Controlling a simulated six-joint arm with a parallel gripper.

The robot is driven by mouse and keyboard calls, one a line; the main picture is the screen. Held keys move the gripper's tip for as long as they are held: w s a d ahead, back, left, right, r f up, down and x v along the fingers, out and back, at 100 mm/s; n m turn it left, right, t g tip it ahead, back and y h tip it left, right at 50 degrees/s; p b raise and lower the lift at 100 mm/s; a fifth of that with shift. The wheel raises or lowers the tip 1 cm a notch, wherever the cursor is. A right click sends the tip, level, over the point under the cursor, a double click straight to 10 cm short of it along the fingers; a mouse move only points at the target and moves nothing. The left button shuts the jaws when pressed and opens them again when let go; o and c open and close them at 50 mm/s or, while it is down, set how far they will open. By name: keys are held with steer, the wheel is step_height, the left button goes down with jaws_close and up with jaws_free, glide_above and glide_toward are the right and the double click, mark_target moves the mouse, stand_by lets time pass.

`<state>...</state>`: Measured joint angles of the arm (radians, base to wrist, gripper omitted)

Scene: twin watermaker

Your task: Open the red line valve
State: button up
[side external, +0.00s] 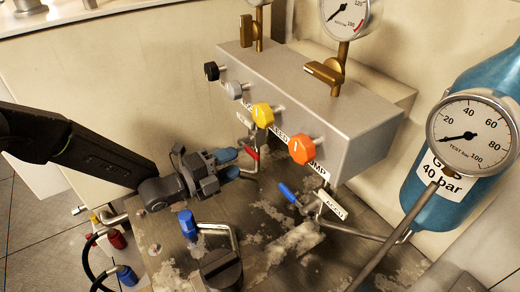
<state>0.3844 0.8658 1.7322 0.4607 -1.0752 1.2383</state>
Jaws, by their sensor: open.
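The valve with the red lever handle (251,153) is in the middle of the side external view, on a thin metal line below the grey manifold box. My gripper (232,164) comes in from the left, with its blue-tipped fingers spread apart. The fingertips are just left of the red handle. I cannot tell whether they touch it, and nothing shows held between them. Part of the valve body behind the handle is hard to make out.
The grey manifold (325,100) above carries yellow (262,114) and orange (302,150) knobs. A blue-handled valve (288,193) is to the right, and a blue cap (187,222) stands below my gripper. A gauge (473,135) and blue cylinder (425,205) stand at the right.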

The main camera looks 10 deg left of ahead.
mark_target(250, 154)
steer(key=x, duration=0.8)
steer(key=shift+w+d, duration=0.1)
steer(key=shift+w, duration=0.05)
steer(key=shift+c, duration=0.4)
jaws_close()
